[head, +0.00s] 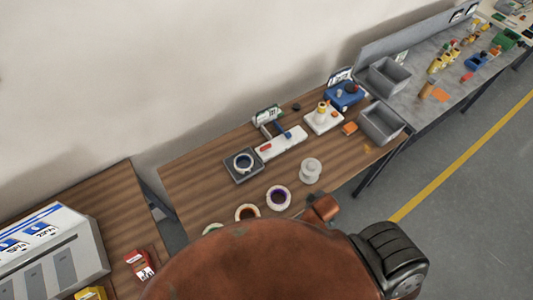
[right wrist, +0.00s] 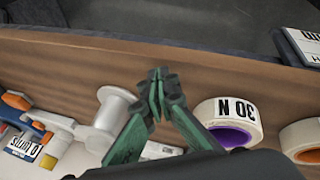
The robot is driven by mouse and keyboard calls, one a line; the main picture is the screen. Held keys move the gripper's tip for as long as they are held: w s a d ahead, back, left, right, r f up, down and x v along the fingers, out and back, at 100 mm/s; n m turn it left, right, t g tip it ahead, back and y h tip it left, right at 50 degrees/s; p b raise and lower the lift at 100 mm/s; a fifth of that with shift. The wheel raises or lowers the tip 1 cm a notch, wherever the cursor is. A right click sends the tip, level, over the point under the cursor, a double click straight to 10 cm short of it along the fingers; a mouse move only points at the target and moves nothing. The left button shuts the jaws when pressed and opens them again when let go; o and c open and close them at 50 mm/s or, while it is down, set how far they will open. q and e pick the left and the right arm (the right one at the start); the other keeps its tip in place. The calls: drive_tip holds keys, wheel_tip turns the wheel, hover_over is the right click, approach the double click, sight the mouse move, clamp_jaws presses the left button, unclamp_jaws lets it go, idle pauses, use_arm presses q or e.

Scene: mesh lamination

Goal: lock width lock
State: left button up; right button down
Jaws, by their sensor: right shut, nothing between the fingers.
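No part is clearly labelled as the width lock. A long white fixture (head: 281,143) on the brown table carries a red part (head: 265,148) at its left end and a blue lever-like part (head: 284,132) near its middle. They are too small to tell whether anything is locked. In the right wrist view, my right gripper (right wrist: 158,92) is shut and empty, its green fingertips together. It shows between a white spool (right wrist: 115,118) and a tape roll marked "30 N" (right wrist: 228,117), apart from the fixture. My left gripper is not in view.
A dark square block with a ring (head: 243,164) stands left of the fixture. The spool (head: 311,170) and purple-cored roll (head: 278,198) stand in front, with an orange-cored roll (head: 247,212). A white stand (head: 323,119) and grey bin (head: 383,123) are right.

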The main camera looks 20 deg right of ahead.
sight(263, 151)
drive_tip(key=w+r+n, duration=0.1)
drive_tip(key=w+n, duration=0.1)
drive_tip(key=w+r+n+t, duration=0.1)
drive_tip(key=w+n, duration=0.1)
drive_tip(key=n, duration=0.1)
drive_tip(key=w+r+n+t+h, duration=0.1)
drive_tip(key=w+n, duration=0.1)
drive_tip(key=shift+w+d+n+p, duration=0.2)
drive_tip(key=shift+d+n+p, duration=0.1)
drive_tip(key=shift+n, duration=0.1)
drive_tip(key=w+n+t, duration=0.1)
drive_tip(key=n, duration=0.1)
drive_tip(key=w+a+r+n, duration=0.1)
drive_tip(key=w+n, duration=0.1)
drive_tip(key=n, duration=0.1)
drive_tip(key=w+r+n+t, duration=0.1)
drive_tip(key=n, duration=0.1)
drive_tip(key=shift+w+a+r+t+p, duration=0.2)
drive_tip(key=shift+w+t+p, duration=0.1)
drive_tip(key=w+a+r+n+t+y, duration=0.2)
drive_tip(key=a+n, duration=0.4)
drive_tip(key=n, duration=1)
drive_tip(key=shift+w+r+n+t+y+p, duration=0.25)
drive_tip(key=shift+w+n+t+y+p, duration=0.15)
drive_tip(key=shift+w+y, duration=0.5)
drive_tip(key=shift+w+a, duration=0.1)
drive_tip(key=shift+w, duration=0.2)
